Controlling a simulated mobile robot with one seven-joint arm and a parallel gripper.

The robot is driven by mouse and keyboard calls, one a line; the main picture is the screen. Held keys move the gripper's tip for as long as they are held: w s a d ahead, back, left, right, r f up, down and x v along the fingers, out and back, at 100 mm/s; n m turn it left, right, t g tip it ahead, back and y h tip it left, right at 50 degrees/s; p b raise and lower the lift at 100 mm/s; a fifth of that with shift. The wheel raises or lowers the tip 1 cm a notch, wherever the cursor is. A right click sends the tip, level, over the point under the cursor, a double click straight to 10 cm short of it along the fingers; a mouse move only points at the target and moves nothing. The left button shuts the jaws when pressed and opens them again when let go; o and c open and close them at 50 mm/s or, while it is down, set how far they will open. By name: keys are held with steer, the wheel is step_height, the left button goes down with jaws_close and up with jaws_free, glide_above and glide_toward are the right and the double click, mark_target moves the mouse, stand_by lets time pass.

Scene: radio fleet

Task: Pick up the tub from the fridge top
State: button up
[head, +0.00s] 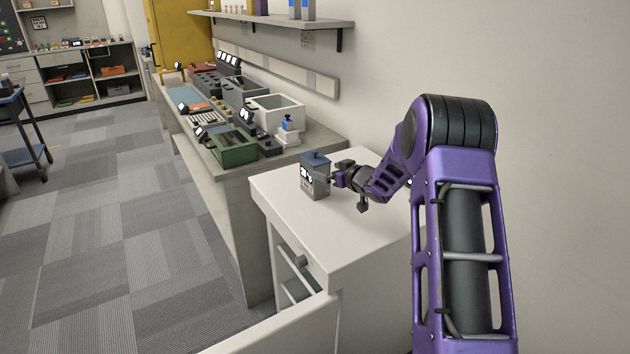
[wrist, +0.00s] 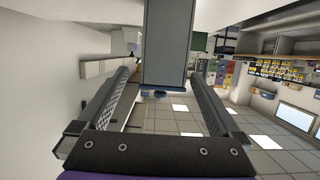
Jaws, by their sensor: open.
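The tub (head: 314,180) is a grey box with a dark blue lid and a black-and-white label. It stands upright on the white fridge top (head: 345,235), near the edge facing the workbench. My gripper (head: 334,177) is open at the tub's right side, at about the height of its upper half. In the wrist view, which looks upside down, the tub (wrist: 167,45) shows between the two spread finger lines of my gripper (wrist: 163,75). Gaps show on both sides of it. I cannot tell how far the fingertips reach along the tub.
A workbench (head: 225,185) beyond the fridge holds a green bin (head: 234,147), a white bin (head: 275,115) and several devices. A wall shelf (head: 270,18) hangs above it. The fridge door (head: 275,330) stands open in front. The wall is close on the right.

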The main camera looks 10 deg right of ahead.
steer(key=shift+x, duration=0.85)
steer(key=x, duration=0.4)
steer(key=shift+s+a+f, duration=0.15)
steer(key=shift+s+a, duration=0.05)
steer(key=shift+w+a+f, duration=0.15)
steer(key=shift+w+a, duration=0.05)
steer(key=shift+w, duration=0.45)
